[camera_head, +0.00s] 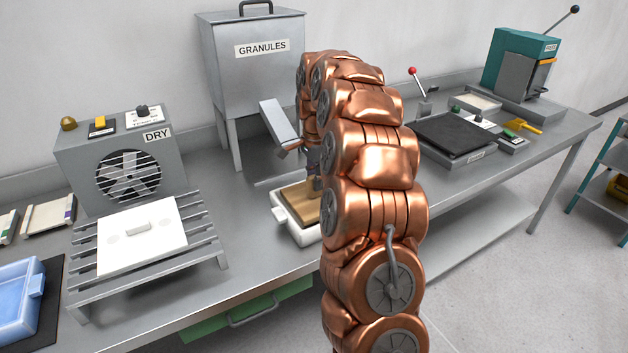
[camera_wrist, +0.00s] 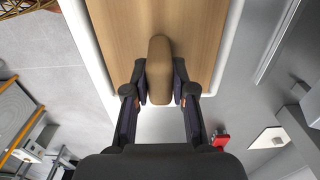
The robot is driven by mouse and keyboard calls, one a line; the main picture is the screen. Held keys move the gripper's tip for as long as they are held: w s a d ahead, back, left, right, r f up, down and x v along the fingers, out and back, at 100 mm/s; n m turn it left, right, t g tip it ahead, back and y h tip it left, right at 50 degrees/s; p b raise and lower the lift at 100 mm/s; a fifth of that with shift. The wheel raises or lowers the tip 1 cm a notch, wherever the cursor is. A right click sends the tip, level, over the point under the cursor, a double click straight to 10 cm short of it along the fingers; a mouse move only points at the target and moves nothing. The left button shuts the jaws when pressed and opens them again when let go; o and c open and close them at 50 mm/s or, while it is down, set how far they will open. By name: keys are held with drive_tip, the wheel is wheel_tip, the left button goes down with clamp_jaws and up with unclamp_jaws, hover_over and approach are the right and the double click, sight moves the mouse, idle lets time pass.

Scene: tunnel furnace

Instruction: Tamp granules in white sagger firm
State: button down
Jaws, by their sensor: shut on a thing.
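The white sagger (camera_head: 287,224) stands on the metal bench below the granules hopper, partly hidden by my arm. A flat wooden tamper (camera_head: 300,203) covers most of its opening. In the wrist view the tamper's board (camera_wrist: 195,30) lies between the sagger's white side walls (camera_wrist: 90,48), and its rounded brown handle (camera_wrist: 159,58) stands in the middle. My gripper (camera_wrist: 160,82) is shut on this handle, one finger on each side. In the head view my gripper (camera_head: 313,170) is above the sagger, mostly behind my arm. The granules are hidden under the board.
The granules hopper (camera_head: 252,80) with its sloping chute (camera_head: 279,122) stands behind the sagger. A drying fan (camera_head: 122,165) and slatted rack (camera_head: 200,236) are at left, beside a blue tub (camera_head: 18,290). A black plate (camera_head: 455,137), yellow scoop (camera_head: 523,126) and teal press (camera_head: 520,65) are at right.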

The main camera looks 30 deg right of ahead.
drive_tip(key=shift+r+p, duration=0.45)
drive_tip(key=shift+r, duration=3)
drive_tip(key=w+a+f+n, duration=0.1)
drive_tip(key=a+n, duration=0.8)
drive_tip(key=a, duration=0.3)
drive_tip(key=w+a+f+n, duration=0.1)
drive_tip(key=a+f+n, duration=0.1)
drive_tip(key=a+n, duration=0.8)
drive_tip(key=shift+a, duration=1.25)
